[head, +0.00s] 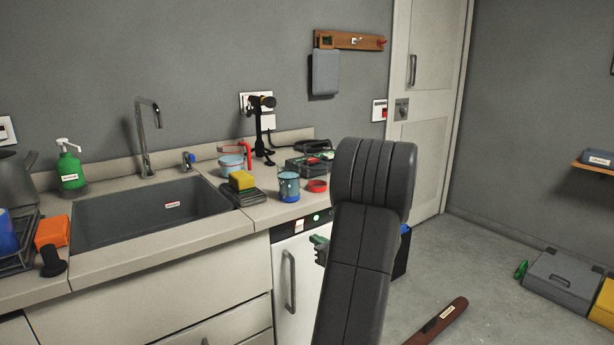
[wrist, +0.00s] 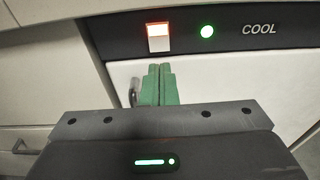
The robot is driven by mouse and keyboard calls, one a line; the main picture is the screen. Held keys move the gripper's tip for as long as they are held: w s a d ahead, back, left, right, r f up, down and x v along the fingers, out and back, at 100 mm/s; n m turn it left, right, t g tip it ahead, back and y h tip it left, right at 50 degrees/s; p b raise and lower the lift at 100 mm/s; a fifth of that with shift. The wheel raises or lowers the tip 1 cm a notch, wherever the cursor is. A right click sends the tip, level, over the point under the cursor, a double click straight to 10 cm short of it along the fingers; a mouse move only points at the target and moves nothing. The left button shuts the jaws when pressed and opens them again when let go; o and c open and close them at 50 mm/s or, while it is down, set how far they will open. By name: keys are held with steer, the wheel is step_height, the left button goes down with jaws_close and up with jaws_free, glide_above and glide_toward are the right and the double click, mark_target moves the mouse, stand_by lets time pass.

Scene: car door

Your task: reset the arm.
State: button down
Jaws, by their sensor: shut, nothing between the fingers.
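My arm stands in the middle of the head view, and its dark links hide part of the counter front and floor. My gripper (head: 319,241) shows only in part, just left of the arm link, in front of the cooler's upper front. In the wrist view my gripper (wrist: 159,72) has two green fingers lying side by side and touching, with nothing between them. The fingers point at the white cooler door (wrist: 205,78), just below its dark panel (wrist: 275,32). I cannot tell whether the fingertips touch the door.
The cooler panel has a lit switch (wrist: 158,38) and a green light (wrist: 207,31). The cooler handle (head: 289,282) is left of my gripper. The counter (head: 190,240) holds a sink (head: 150,212), a cup (head: 289,187) and a sponge (head: 242,180). Grey floor (head: 480,255) is largely clear at right.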

steer(key=v, duration=0.6)
steer(key=shift+s, duration=0.1)
